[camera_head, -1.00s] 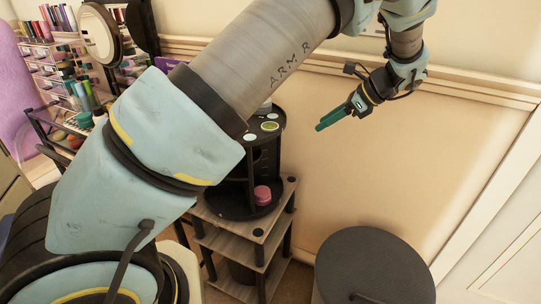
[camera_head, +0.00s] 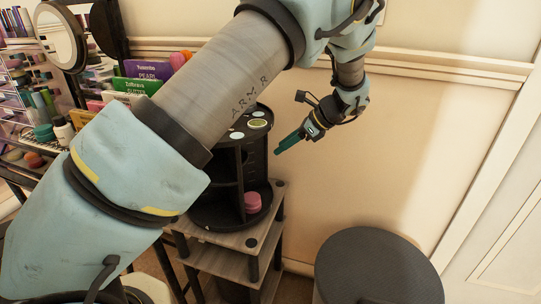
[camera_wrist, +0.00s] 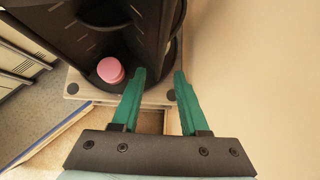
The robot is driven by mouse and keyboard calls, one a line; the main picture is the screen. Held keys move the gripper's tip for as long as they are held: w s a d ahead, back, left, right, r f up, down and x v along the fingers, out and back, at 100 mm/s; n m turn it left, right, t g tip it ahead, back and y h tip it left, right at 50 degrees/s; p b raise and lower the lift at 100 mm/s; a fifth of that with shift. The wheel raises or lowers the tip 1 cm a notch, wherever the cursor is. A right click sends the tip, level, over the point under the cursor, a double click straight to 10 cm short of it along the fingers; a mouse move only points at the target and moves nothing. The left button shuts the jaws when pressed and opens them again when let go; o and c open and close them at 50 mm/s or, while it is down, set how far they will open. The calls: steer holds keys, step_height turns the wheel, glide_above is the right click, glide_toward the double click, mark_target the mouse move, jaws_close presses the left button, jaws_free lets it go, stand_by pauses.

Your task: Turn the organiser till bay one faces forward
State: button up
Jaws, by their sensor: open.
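The black round organiser (camera_head: 232,200) stands on a small wooden shelf unit, partly hidden behind my arm in the head view. A pink round item (camera_head: 252,202) sits in one of its lower bays, and several round lids lie on its top. My gripper (camera_head: 277,152) is just right of the organiser's upper part, pointing at it. In the wrist view the organiser (camera_wrist: 128,40) fills the upper left, with the pink item (camera_wrist: 110,70) in its bay. My gripper (camera_wrist: 158,75) is open and empty there, its green fingers near the organiser's edge. I cannot tell whether they touch it. No bay number is readable.
The wooden shelf unit (camera_head: 237,240) stands against the beige wall (camera_head: 430,150). A dark round-topped bin or stool (camera_head: 375,270) is at the lower right. A mirror (camera_head: 62,38), bottles and boxes crowd the upper left. Open space lies right of the organiser.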

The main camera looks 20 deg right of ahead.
steer(key=x, duration=0.5)
steer(key=shift+w+a+f, duration=0.2)
steer(key=shift+a+f, duration=0.05)
jaws_close()
stand_by(1.3)
